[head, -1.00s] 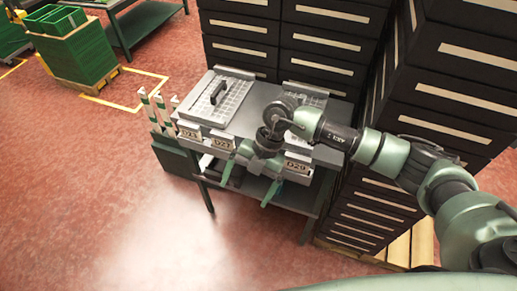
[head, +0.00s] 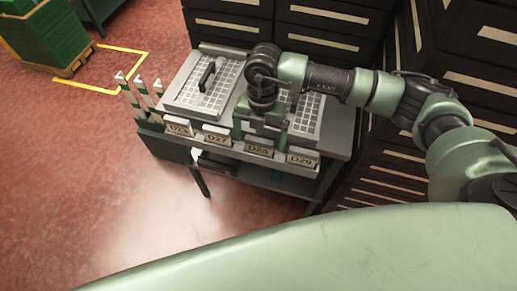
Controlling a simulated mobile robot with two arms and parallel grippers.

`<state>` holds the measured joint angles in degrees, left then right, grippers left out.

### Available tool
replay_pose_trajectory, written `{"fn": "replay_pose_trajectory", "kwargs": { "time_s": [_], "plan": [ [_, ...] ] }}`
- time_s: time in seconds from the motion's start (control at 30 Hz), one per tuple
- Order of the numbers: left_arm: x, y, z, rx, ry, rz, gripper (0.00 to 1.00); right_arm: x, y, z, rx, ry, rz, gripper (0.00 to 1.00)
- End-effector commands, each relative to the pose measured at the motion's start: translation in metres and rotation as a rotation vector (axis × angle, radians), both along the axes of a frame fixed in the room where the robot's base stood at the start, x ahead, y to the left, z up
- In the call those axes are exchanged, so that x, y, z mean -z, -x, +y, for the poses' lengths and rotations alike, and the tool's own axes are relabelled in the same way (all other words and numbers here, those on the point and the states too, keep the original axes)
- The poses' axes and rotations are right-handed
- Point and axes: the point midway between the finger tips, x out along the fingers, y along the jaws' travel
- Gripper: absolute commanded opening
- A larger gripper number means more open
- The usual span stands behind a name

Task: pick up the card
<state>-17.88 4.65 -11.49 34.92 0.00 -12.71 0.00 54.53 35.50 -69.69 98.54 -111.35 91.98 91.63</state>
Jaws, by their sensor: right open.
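Several small light cards with dark labels stand in a row along the front edge of a grey table (head: 336,143). They are a leftmost card (head: 178,126), a second card (head: 217,138), a third card (head: 259,147) and a rightmost card (head: 301,158). The labels start with D; the digits are too small to read surely. My right gripper (head: 262,128) is open, just behind and above the third card. I cannot tell whether it touches that card. My left gripper is not in view.
On the tabletop are a grey gridded panel with a black handle (head: 208,76) and another gridded panel (head: 307,115), partly hidden by my right arm. Striped posts (head: 140,96) stand at the left end. Dark drawer cabinets (head: 330,35) rise behind.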

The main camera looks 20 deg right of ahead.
Motion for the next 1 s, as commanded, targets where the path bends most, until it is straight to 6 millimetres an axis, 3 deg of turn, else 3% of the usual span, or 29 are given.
{"fn": "replay_pose_trajectory", "kwargs": {
  "time_s": [0.23,0.5,0.57,0.77,1.0],
  "plan": [
    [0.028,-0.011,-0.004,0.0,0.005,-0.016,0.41,0.042,0.003,0.003,0.0,0.0,0.002,0.98],
    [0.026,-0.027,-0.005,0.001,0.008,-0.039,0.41,0.045,0.003,0.004,0.0,-0.002,0.001,0.98],
    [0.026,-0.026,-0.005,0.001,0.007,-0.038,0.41,0.045,0.003,0.004,0.0,-0.002,0.001,0.87],
    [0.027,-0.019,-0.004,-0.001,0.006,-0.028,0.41,0.044,0.003,0.004,0.0,-0.002,0.001,0.31],
    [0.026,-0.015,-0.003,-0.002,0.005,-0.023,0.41,0.043,0.002,0.003,0.0,-0.001,0.0,0.31]
  ]
}}
